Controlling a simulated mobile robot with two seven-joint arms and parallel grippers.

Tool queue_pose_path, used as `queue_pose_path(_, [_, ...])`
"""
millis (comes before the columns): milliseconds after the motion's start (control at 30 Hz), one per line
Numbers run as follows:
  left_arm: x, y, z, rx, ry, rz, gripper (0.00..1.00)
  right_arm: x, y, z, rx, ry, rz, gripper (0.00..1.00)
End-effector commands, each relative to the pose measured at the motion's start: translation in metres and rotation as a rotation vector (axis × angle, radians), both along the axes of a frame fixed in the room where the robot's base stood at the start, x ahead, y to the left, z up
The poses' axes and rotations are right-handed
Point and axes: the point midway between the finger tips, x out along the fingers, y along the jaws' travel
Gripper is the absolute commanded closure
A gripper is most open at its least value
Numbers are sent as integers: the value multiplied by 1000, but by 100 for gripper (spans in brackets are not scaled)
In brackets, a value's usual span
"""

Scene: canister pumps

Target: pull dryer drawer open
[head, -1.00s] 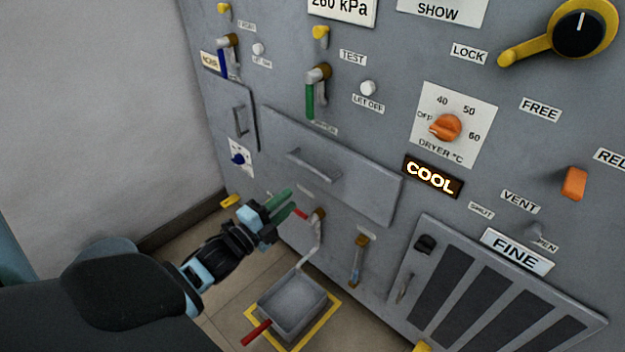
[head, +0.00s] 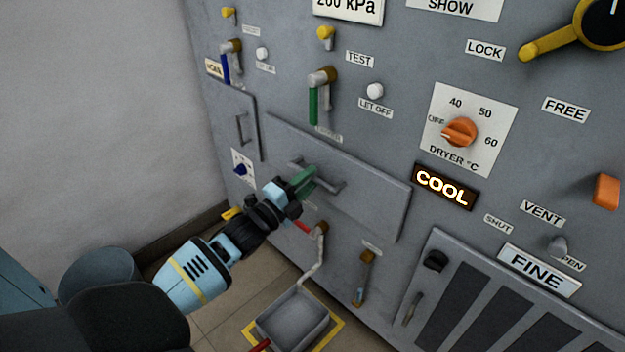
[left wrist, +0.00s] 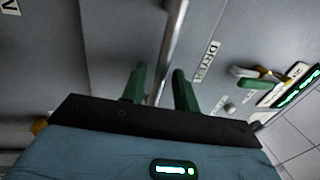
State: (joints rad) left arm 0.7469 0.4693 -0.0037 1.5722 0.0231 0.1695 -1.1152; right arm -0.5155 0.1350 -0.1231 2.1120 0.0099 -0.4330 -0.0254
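The dryer drawer (head: 375,205) is a wide grey panel in the machine front, with a grey bar handle (head: 335,186). It looks flush with the front. My left gripper (head: 303,179), with green fingers, is at the left part of the handle and hides some of it. In the left wrist view, the handle bar (left wrist: 172,50) runs between the two spread fingers (left wrist: 160,88), with a small gap seen on each side. A DRYER label (left wrist: 207,62) is beside the drawer there. My right gripper is in neither view.
Below the drawer are a bent spout with a red lever (head: 319,232) and a grey tray (head: 293,318) on the floor. A small door (head: 228,120) is at the left, and a green-handled valve (head: 314,100) above. A lit COOL sign (head: 445,186) is to the right.

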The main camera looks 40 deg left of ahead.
Motion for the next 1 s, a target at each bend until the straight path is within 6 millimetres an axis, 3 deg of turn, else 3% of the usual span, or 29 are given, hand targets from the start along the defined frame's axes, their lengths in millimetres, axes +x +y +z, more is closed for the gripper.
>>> queue_pose_path(200, [13,-1,2,1,2,0,70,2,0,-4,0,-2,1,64])
queue_pose_path(467, [14,-1,3,1,1,0,70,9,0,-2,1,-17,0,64])
queue_pose_path(700, [14,-1,3,0,1,0,99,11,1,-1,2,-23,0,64])
queue_pose_path(1000, [14,-1,3,0,1,0,100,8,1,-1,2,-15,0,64])
